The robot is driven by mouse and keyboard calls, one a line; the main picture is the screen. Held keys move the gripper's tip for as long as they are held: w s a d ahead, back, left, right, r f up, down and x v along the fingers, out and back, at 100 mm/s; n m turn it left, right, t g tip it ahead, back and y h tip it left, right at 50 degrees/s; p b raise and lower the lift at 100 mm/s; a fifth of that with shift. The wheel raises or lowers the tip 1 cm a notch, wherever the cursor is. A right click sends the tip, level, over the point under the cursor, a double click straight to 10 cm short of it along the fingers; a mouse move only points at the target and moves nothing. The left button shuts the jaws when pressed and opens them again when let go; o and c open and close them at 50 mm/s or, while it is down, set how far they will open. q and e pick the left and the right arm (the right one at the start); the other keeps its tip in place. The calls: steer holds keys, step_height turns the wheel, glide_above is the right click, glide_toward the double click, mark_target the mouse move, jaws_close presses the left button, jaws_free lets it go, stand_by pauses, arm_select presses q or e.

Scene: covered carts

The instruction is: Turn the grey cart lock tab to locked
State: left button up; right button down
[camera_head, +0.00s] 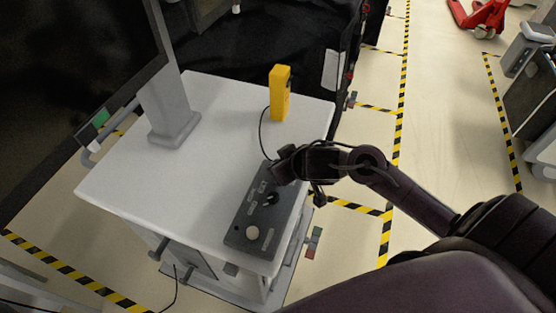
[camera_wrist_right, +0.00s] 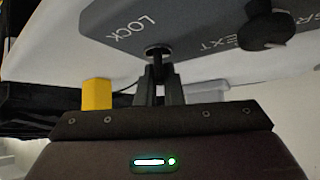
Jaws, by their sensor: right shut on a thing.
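The grey cart (camera_head: 110,195) has a light top with a dark grey control panel (camera_head: 240,232) along its right edge. In the right wrist view the panel (camera_wrist_right: 195,20) carries the word LOCK beside a small dark tab (camera_wrist_right: 157,50). My right gripper (camera_wrist_right: 158,82) is shut on this tab, its fingers pointing at the panel. In the head view my right gripper (camera_head: 284,170) is at the panel's far end and hides the tab there. The tab's exact angle is hard to tell. My left gripper is not in view.
A monitor stand (camera_head: 165,95) is at the left.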

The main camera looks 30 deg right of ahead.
steer(key=shift+a+f+m+h+b, duration=0.1)
steer(key=shift+m+h+b, duration=0.25)
steer(key=shift+m, duration=0.25)
steer(key=m+h+b, duration=0.2)
steer(key=m+b, duration=0.1)
steer(key=b, duration=0.2)
steer(key=m+h+b, duration=0.3)
steer(key=m+b, duration=0.1)
steer(key=b, duration=0.1)
steer(key=shift+d+g+h+b, duration=0.2)
steer(key=shift+g+h+b, duration=0.05)
steer(key=shift+g+b, duration=0.15)
steer(key=shift+m+g+h, duration=0.4)
steer(key=shift+m, duration=0.4)
steer(key=shift+r+m+g+h, duration=0.2)
steer(key=shift+m+g+h, duration=0.45)
steer(key=shift+m, duration=0.45)
steer(key=c, duration=1.6)
jaws_free()
steer(key=shift+o, duration=0.2)
